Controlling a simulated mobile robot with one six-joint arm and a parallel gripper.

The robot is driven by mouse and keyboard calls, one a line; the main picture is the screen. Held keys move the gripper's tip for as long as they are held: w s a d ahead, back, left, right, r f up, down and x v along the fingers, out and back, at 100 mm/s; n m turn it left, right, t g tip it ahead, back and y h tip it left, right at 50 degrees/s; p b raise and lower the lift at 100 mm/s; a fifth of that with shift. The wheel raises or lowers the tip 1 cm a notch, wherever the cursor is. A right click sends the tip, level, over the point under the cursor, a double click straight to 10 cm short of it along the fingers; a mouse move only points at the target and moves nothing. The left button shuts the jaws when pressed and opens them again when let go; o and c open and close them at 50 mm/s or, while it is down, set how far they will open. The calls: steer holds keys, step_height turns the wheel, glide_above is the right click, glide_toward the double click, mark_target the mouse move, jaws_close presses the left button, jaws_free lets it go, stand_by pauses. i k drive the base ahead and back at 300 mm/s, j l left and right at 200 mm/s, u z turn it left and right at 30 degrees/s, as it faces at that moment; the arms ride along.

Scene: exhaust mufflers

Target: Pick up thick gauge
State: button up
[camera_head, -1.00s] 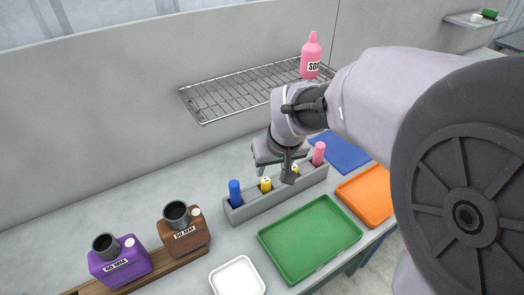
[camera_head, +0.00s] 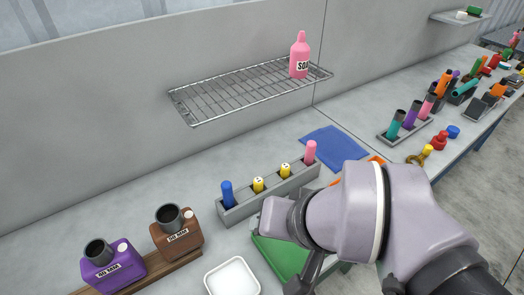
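A grey holder (camera_head: 240,211) stands on the bench with a blue cylinder (camera_head: 227,193), two yellow pieces (camera_head: 258,185) (camera_head: 285,171) and a pink cylinder (camera_head: 310,151) upright in it. I cannot tell which of these, if any, is the thick gauge. My gripper (camera_head: 306,275) is in front of the holder, over the green tray (camera_head: 268,251), apart from the upright pieces. My wrist hides most of the gripper, so its opening and anything in it cannot be made out.
A purple container (camera_head: 112,273) and a brown container (camera_head: 176,240) stand at the lower left. A white tray (camera_head: 232,278) lies beside the green tray. A wire shelf (camera_head: 225,92) with a pink soap bottle (camera_head: 299,62) overhangs the back. A blue cloth-like sheet (camera_head: 334,147) lies behind.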

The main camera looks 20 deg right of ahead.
mark_target(285, 168)
steer(key=j+u, duration=0.15)
steer(key=u, duration=2.45)
steer(key=z, duration=0.5)
steer(key=j+z, duration=0.1)
steer(key=z, duration=0.9)
steer(key=k+z, duration=0.1)
steer(key=z, duration=1.4)
steer(key=i+l+u, duration=0.4)
steer(key=l, duration=0.15)
steer(key=k, duration=0.1)
